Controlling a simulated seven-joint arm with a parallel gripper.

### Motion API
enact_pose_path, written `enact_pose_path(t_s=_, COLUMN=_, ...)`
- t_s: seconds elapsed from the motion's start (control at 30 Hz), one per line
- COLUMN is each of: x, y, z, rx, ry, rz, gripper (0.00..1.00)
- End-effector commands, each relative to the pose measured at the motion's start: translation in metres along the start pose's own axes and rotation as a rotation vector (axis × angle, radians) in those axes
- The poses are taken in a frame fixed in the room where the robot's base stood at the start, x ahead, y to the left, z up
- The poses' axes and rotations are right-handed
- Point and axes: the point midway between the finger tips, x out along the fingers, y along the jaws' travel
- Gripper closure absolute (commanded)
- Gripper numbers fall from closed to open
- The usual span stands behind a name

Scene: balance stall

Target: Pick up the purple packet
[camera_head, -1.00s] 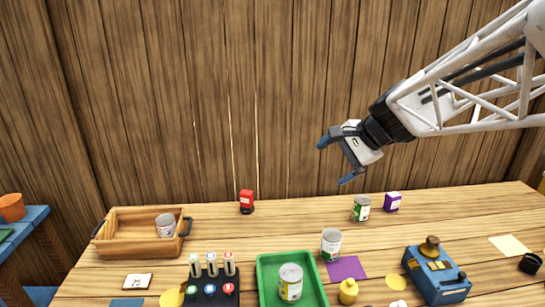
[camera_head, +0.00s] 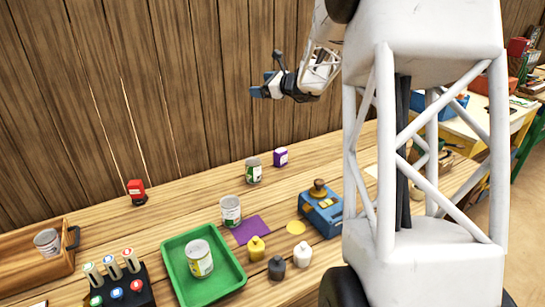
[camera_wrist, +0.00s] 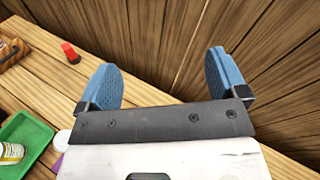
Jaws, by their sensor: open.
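The purple packet (camera_head: 281,157) is a small purple box with a white top. It stands upright on the wooden table near the back edge, right of a green and white can, in the head view. My gripper (camera_head: 262,85) is up in the air against the wooden wall, above the table and apart from the packet. In the wrist view my gripper (camera_wrist: 162,85) has its two blue fingers spread wide with nothing between them. The packet does not show in the wrist view.
A can (camera_head: 253,170) stands close left of the packet. A blue box with a knob (camera_head: 321,213), a green tray (camera_head: 172,254), another can (camera_head: 231,211) and a red item (camera_head: 137,192) are on the table. My white arm structure covers the right part.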

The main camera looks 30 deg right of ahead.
Motion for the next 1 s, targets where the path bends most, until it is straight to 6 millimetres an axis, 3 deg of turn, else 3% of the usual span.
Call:
enact_pose_path(t_s=0.03, x=-0.002, y=-0.018, z=-0.011, rx=0.042, ry=-0.012, rz=-0.036, gripper=0.08)
enact_pose_path(t_s=0.2, x=-0.006, y=-0.06, z=-0.036, rx=0.151, ry=-0.054, rz=-0.126, gripper=0.08)
enact_pose_path(t_s=0.6, x=-0.021, y=-0.125, z=-0.081, rx=0.321, ry=-0.128, rz=-0.271, gripper=0.08)
enact_pose_path(t_s=1.0, x=-0.001, y=-0.088, z=-0.189, rx=0.319, ry=-0.124, rz=-0.264, gripper=0.08)
